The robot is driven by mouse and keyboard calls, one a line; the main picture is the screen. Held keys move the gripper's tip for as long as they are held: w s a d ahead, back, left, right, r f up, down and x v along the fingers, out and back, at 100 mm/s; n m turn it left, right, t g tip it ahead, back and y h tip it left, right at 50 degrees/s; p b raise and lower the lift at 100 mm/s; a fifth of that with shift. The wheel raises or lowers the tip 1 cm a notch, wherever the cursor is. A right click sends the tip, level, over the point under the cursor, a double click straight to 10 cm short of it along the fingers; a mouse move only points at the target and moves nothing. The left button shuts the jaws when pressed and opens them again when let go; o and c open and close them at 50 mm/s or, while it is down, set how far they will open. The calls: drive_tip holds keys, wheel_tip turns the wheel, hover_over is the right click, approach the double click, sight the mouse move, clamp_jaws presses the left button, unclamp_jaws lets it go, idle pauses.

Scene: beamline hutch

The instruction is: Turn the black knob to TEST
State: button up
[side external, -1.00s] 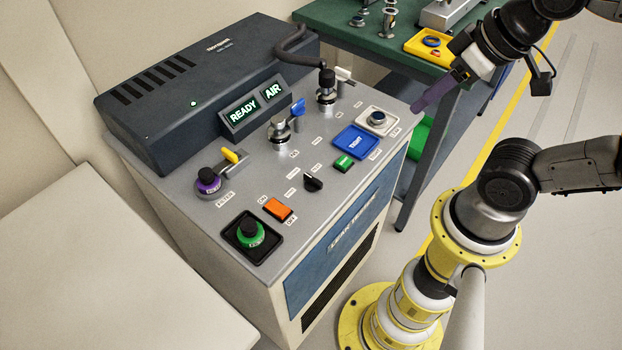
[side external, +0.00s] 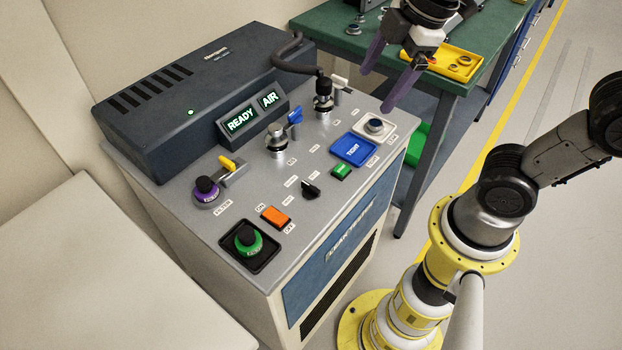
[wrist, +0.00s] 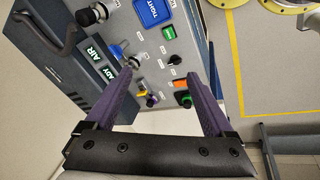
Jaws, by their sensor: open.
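The black knob (side external: 311,189) is a small pointer knob on the grey sloped top panel, between the orange switch and the green button. Several small white labels lie around it; their words are too small to read. The knob also shows in the wrist view (wrist: 174,59), just above the space between my fingers. My gripper (side external: 377,90) has two purple fingers, spread apart and empty. In the side view it hangs above and to the right of the panel's back right corner, well clear of the knob. In the wrist view the fingers (wrist: 158,76) reach toward the panel.
Around the knob stand an orange switch (side external: 275,216), a green button (side external: 342,172), a blue TIGHT panel (side external: 354,149), a blue-handled valve (side external: 277,140), a yellow-levered purple valve (side external: 206,190) and a green knob (side external: 247,239). Displays read READY and AIR (side external: 268,98). A green-topped bench (side external: 335,25) stands behind.

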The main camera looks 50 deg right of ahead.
drive_tip(key=w+a+f+n+g, duration=0.2)
drive_tip(key=w+a+f+n, duration=0.2)
drive_tip(key=w+a+n, duration=0.15)
drive_tip(key=g, duration=0.2)
approach(311, 186)
drive_tip(key=shift+n, duration=0.25)
wheel_tip(311, 186, down, 8)
drive_tip(key=shift+s+a+f, duration=0.1)
drive_tip(key=shift+f, duration=0.15)
drive_tip(key=c, duration=1.4)
